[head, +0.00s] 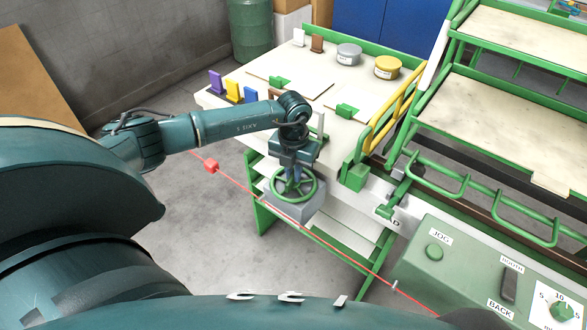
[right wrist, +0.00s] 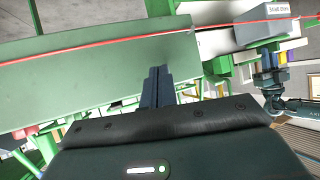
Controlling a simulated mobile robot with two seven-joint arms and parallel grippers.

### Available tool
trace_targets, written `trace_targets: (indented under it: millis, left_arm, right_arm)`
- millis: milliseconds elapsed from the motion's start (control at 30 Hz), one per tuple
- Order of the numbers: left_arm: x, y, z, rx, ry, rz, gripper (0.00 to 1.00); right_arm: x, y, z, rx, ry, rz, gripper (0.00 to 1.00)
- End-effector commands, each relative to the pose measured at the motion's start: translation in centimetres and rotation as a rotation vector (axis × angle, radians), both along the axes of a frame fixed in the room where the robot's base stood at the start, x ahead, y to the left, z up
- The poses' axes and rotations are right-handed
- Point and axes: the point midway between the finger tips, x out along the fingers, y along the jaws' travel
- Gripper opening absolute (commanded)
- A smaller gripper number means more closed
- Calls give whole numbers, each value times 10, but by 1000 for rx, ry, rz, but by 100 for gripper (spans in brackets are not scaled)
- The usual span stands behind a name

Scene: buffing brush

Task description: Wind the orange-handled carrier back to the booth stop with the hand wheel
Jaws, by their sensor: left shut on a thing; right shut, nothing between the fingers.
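The green hand wheel (head: 309,194) sits on a grey box at the front of the bench. My left gripper (head: 291,174) reaches down over the wheel and is shut on it; the fingers partly hide the hub and the exact hold. A yellow-orange tubular handle (head: 404,105) slopes along the bench's right side above a green block; I cannot tell for sure that it belongs to the carrier. My right gripper (right wrist: 158,87) is shut and empty in the right wrist view, above a broad green surface. It does not show in the head view.
A green control box (head: 450,262) with a JOG button and a dial stands at lower right. A red cord (head: 330,245) runs across in front of the bench. Green-framed racks (head: 510,100) stand at right. Tins and coloured blocks lie on the white bench (head: 345,128).

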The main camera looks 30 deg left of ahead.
Motion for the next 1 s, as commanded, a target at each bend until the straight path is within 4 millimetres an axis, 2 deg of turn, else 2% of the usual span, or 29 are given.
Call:
trace_targets:
  millis: [500, 1000]
  left_arm:
    - [0, 0, 2, 0, 0, 447, 0]
    - [0, 0, 1, -1, 0, 628, 0]
  right_arm:
    - [-1, -3, 5, -17, 19, -8, 0]
    - [0, -6, 5, -18, 32, -24, 0]
